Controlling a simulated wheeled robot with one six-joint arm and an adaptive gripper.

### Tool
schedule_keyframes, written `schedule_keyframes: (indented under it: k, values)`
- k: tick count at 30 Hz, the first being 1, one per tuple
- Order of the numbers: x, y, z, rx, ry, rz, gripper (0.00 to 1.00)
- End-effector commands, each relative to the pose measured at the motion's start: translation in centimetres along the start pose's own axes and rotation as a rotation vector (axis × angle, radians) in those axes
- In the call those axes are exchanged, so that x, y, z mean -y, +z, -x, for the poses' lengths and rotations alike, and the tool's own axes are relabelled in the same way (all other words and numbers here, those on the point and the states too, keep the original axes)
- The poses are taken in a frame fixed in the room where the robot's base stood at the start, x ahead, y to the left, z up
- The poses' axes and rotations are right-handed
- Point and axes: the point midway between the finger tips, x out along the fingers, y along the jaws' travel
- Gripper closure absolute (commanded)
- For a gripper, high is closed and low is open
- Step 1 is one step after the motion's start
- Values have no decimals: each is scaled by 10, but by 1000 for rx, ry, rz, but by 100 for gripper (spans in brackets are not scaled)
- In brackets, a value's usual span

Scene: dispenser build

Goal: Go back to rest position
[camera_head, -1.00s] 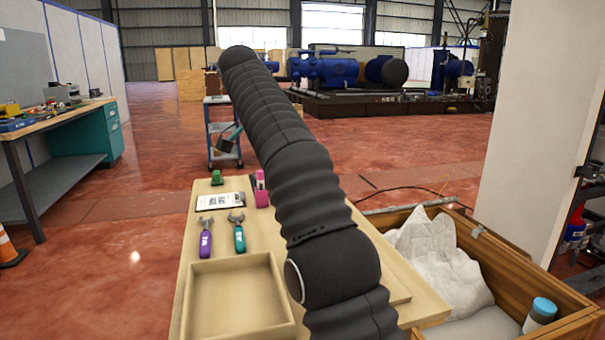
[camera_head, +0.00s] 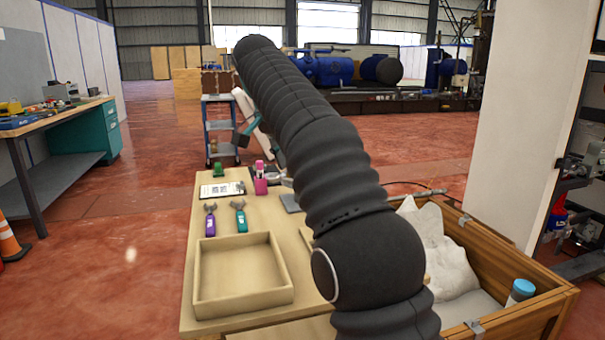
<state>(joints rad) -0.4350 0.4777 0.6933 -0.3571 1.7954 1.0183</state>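My arm in its black ribbed sleeve (camera_head: 330,180) crosses the picture from the bottom right to the upper middle. A pale and teal part (camera_head: 242,138) shows at the sleeve's left side, in front of the blue cart, and looks like my wrist. The sleeve hides most of it, and my gripper's fingers cannot be made out. Below, the wooden table (camera_head: 188,300) carries an empty wooden tray (camera_head: 243,309), a purple-handled wrench (camera_head: 210,224), a teal-handled wrench (camera_head: 241,219), a clipboard with paper (camera_head: 221,189), a green object (camera_head: 219,170) and a pink holder (camera_head: 260,182).
A wooden crate (camera_head: 520,262) with a white sack (camera_head: 440,250) and a blue-capped container (camera_head: 521,291) stands at the right. A blue cart (camera_head: 219,97) is behind the table. A workbench (camera_head: 60,120) and a traffic cone (camera_head: 10,243) are at the left. Red floor (camera_head: 120,220) lies clear between.

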Motion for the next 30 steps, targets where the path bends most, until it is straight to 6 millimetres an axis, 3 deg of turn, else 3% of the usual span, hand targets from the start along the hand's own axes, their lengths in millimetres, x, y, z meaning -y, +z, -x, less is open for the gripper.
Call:
schedule_keyframes:
  k: [5, 14, 23, 30]
  values:
    - [-31, -6, 4, 5, -24, 63, 57]
    - [-117, 4, -2, 10, -96, 236, 57]
    - [-207, 50, -31, -3, -177, 394, 57]
    - [-274, 108, -70, -33, -237, 498, 57]
